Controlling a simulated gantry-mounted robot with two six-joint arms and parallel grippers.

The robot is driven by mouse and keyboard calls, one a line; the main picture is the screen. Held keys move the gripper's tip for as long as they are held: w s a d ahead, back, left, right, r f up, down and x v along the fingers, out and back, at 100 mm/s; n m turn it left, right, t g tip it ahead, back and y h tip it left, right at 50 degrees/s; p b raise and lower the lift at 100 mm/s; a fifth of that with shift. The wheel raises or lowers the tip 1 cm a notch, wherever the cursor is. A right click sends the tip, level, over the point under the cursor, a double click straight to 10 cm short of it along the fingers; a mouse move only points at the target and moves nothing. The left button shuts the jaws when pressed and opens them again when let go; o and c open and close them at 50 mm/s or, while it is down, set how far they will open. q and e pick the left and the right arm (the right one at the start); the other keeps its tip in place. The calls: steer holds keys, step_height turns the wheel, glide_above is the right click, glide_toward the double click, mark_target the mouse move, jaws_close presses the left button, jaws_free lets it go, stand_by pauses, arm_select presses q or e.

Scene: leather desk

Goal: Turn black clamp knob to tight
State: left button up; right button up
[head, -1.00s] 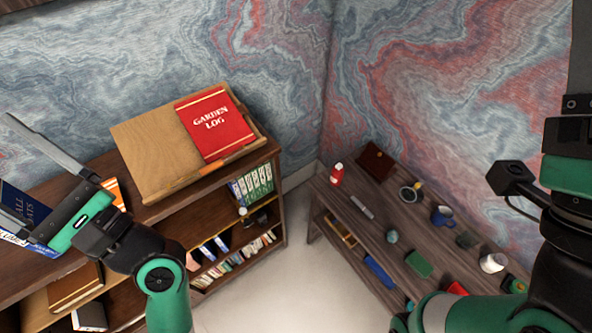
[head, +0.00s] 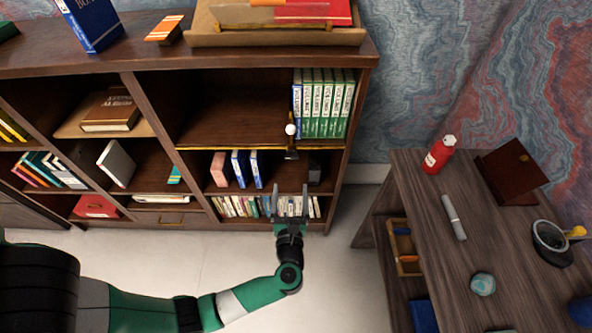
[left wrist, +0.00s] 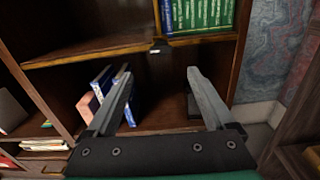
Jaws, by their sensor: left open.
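A small black clamp (head: 291,150) sits on the front edge of the bookcase's middle shelf, with a white ball (head: 290,129) at its top. In the left wrist view a small dark fitting (left wrist: 159,46) shows at the same shelf edge; the knob's shape and setting are too small to tell. My left gripper (head: 290,190) is open and empty, in front of the bookcase below the clamp. In the left wrist view its two fingers (left wrist: 159,74) point toward the shelf, apart from the clamp. My right gripper is out of view.
Green volumes (head: 324,103) stand right of the clamp. Blue and pink books (head: 238,169) stand on the shelf below, with a row of small books (head: 262,206) lower. A wooden side table (head: 450,270) with a red bottle (head: 439,154) stands at right. The floor between is clear.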

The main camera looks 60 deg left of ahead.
mark_target(291, 155)
arm_select(q)
steer(key=b+x, duration=0.3)
steer(key=x, duration=0.8)
steer(key=shift+w+a+r, duration=0.15)
steer(key=shift+w+a, duration=0.05)
steer(key=shift+a, duration=0.05)
steer(key=c, duration=1.4)
